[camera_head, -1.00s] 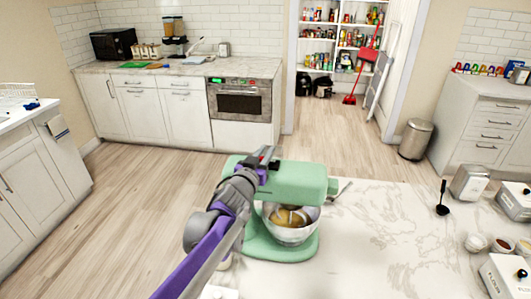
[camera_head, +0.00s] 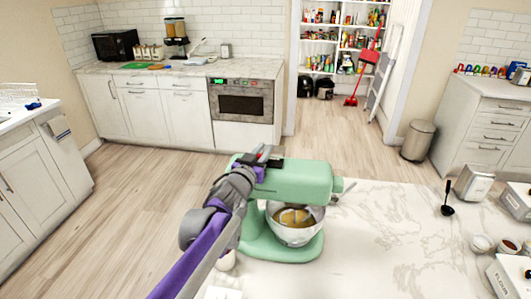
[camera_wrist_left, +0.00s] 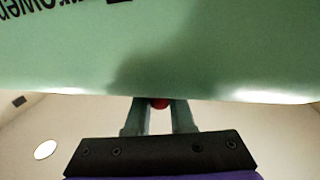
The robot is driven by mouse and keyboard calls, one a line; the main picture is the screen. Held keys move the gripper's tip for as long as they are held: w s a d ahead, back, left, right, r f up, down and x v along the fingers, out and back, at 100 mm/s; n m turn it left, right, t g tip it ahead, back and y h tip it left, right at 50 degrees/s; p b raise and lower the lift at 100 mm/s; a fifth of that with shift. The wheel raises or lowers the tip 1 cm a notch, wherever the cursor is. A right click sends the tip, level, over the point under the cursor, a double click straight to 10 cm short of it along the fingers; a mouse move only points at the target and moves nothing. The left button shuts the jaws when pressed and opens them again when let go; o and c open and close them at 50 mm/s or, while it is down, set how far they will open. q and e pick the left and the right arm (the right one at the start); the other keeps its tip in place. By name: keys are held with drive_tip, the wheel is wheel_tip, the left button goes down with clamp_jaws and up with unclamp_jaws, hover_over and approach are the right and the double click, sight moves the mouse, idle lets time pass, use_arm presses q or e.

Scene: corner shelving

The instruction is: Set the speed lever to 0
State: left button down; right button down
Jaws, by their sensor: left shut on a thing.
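A green stand mixer (camera_head: 300,180) stands upright on the marble counter, with its metal bowl (camera_head: 297,228) under the head and a yellowish mix in it. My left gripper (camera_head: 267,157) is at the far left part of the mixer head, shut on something. In the left wrist view the two fingers (camera_wrist_left: 159,110) reach up to the mixer head (camera_wrist_left: 160,60), and a small red knob (camera_wrist_left: 159,103) shows between them. I take it for the tip of the speed lever; the rest of the lever and its setting are hidden. My right gripper is not in view.
The marble counter (camera_head: 390,230) is clear right of the mixer. A black ladle (camera_head: 447,205), a metal canister (camera_head: 474,182), small bowls (camera_head: 482,243) and a flour box (camera_head: 508,277) stand farther right. The floor behind the counter is open.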

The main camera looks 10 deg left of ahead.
use_arm(q)
drive_tip(key=c, duration=1.2)
unclamp_jaws()
drive_tip(key=shift+f, duration=0.1)
drive_tip(key=shift+c, duration=0.2)
drive_tip(key=o, duration=0.5)
drive_tip(key=shift+a, duration=0.2)
drive_tip(key=shift+d, duration=0.1)
drive_tip(key=shift+s, duration=0.1)
drive_tip(key=s, duration=0.3)
drive_tip(key=s+a, duration=0.1)
drive_tip(key=s, duration=0.3)
drive_tip(key=s+a+b, duration=0.1)
drive_tip(key=s, duration=0.2)
drive_tip(key=shift+s, duration=0.25)
